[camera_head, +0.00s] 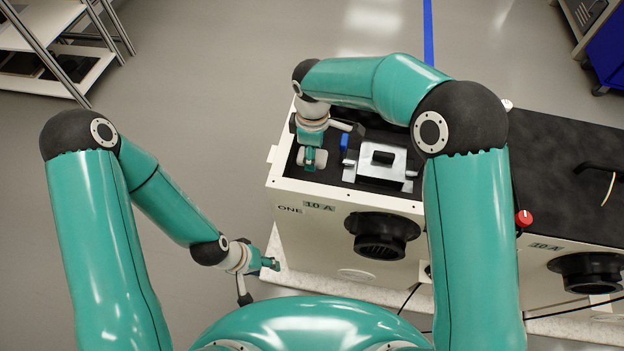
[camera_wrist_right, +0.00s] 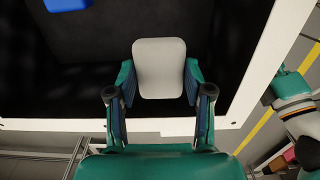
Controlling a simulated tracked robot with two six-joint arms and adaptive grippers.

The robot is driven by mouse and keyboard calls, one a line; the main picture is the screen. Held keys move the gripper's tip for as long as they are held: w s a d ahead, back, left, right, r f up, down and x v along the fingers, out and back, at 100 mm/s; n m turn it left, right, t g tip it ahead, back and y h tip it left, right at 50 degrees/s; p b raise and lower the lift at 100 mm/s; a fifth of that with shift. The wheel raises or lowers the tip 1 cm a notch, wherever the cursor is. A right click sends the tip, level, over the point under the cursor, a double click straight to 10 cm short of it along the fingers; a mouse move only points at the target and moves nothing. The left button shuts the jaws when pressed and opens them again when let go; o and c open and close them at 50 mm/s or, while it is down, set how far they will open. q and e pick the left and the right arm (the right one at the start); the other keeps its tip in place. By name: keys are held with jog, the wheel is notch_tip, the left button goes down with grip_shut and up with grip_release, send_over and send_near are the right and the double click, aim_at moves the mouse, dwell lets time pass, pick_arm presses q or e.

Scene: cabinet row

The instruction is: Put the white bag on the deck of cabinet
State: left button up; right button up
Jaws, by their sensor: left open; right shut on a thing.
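The white bag (camera_wrist_right: 160,68) is a small, pale, rounded block between the two fingers of my right gripper (camera_wrist_right: 160,100), which is shut on it. In the head view, the bag (camera_head: 321,157) shows partly behind my right gripper (camera_head: 314,158), at the left end of the cabinet's black deck (camera_head: 348,167). The deck has a white rim. I cannot tell whether the bag touches the deck. My left gripper (camera_head: 259,281) is open and empty, low beside the cabinet's left front corner.
A silver bracket-like part (camera_head: 376,164) and a small blue object (camera_head: 345,141) are on the deck right of the bag. A second cabinet with a black top (camera_head: 560,150) and a red knob (camera_head: 523,218) stands to the right. A white shelf rack (camera_head: 60,75) stands back left.

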notch_tip(320, 180, down, 14)
jog(key=shift+r+p, duration=0.25)
jog(key=shift+p, duration=0.1)
jog(key=o, duration=1.1)
jog(key=shift+f, duration=0.1)
jog(key=shift+o, duration=0.2)
notch_tip(320, 180, up, 12)
jog(key=shift+r+b, duration=0.1)
jog(key=shift+b, duration=0.45)
